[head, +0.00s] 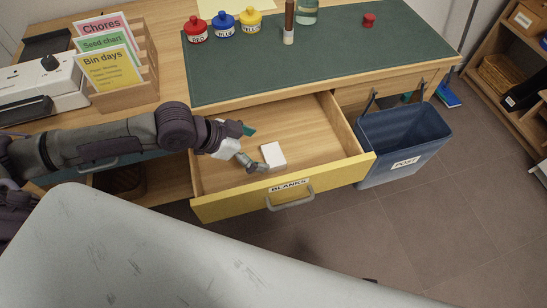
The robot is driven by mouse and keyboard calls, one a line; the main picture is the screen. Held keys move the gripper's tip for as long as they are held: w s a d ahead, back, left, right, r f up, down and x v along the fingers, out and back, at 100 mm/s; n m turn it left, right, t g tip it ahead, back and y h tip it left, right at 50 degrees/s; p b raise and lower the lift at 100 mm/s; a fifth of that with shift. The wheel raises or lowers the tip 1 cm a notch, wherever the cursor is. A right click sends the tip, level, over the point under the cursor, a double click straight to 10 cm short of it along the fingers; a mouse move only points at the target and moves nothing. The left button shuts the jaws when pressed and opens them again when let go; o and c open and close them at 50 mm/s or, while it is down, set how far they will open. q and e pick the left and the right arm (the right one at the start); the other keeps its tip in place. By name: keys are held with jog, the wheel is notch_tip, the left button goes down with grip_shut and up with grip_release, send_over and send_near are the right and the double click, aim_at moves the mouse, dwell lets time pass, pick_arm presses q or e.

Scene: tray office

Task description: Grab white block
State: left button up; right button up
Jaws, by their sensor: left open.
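The white block (273,155) lies in the open yellow drawer (328,195) labelled BLANKS, on its wooden floor near the middle. My left gripper (252,149) reaches in from the left over the drawer. Its fingers are apart, one tip pointing at the far side and the other close to the block's left side. I cannot tell whether that fingertip touches the block. The gripper looks empty. My right gripper is not in view.
A blue bin (405,140) labelled POST hangs right of the drawer. The desk's green mat (330,60) holds red, blue and yellow bottles (224,23) at the back. A card rack (130,90) and a white machine (45,85) stand at left.

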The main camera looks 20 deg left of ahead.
aim_at(273, 154)
pick_arm(q)
jog(key=b+x, duration=0.1)
jog(key=x, duration=0.5)
jog(key=shift+w+f, duration=0.15)
jog(key=shift+f, duration=0.3)
jog(key=c, duration=1.2)
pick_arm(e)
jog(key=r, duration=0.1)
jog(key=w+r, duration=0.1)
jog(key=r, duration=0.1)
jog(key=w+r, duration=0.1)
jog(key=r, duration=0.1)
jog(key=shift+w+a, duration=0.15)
pick_arm(q)
jog(key=shift+r, duration=0.15)
